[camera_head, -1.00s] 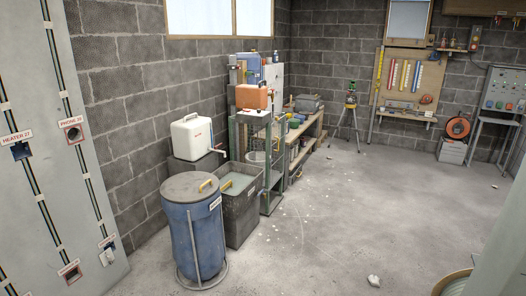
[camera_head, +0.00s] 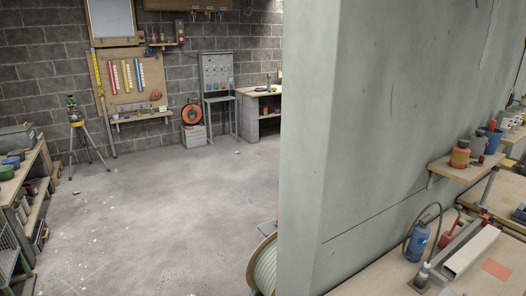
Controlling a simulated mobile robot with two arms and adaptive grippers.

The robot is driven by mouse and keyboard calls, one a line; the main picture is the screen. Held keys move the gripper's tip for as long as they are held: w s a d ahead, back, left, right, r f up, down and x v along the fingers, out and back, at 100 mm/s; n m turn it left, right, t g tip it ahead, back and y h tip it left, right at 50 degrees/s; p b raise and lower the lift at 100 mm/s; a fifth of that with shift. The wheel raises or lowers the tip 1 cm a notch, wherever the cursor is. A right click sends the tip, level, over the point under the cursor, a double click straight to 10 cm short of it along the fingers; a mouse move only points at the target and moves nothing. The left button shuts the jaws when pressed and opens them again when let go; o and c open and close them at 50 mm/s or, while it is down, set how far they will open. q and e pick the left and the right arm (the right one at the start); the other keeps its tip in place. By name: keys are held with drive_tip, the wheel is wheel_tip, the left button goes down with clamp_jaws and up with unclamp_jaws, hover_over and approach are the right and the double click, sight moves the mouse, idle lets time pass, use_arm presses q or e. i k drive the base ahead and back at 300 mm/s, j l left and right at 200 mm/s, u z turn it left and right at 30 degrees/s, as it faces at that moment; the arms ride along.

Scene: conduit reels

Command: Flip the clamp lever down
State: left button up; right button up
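Neither of my grippers shows in the head view. I cannot make out a clamp lever for certain. On the wooden workbench (camera_head: 375,280) at the lower right lies a pale square tube (camera_head: 469,252). Next to it stands a metal frame or bar (camera_head: 452,245), with a small red part (camera_head: 451,227) beside it. They are too small to tell whether any of this is the clamp or how a lever stands.
A grey-green wall (camera_head: 360,130) stands close on the right; a pale hose reel (camera_head: 263,268) sits at its foot. A blue bottle (camera_head: 417,243) is on the bench. The concrete floor (camera_head: 150,220) between is open.

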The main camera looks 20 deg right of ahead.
sight(459, 208)
drive_tip(key=i+z, duration=0.2)
drive_tip(key=z, duration=0.2)
drive_tip(key=i+j+z, duration=0.1)
drive_tip(key=z, duration=0.3)
drive_tip(key=i+j+z, duration=0.15)
drive_tip(key=z, duration=0.25)
drive_tip(key=i+j+z, duration=0.2)
drive_tip(key=z, duration=0.2)
drive_tip(key=i+j+z, duration=0.1)
drive_tip(key=z, duration=0.3)
drive_tip(key=j, duration=0.1)
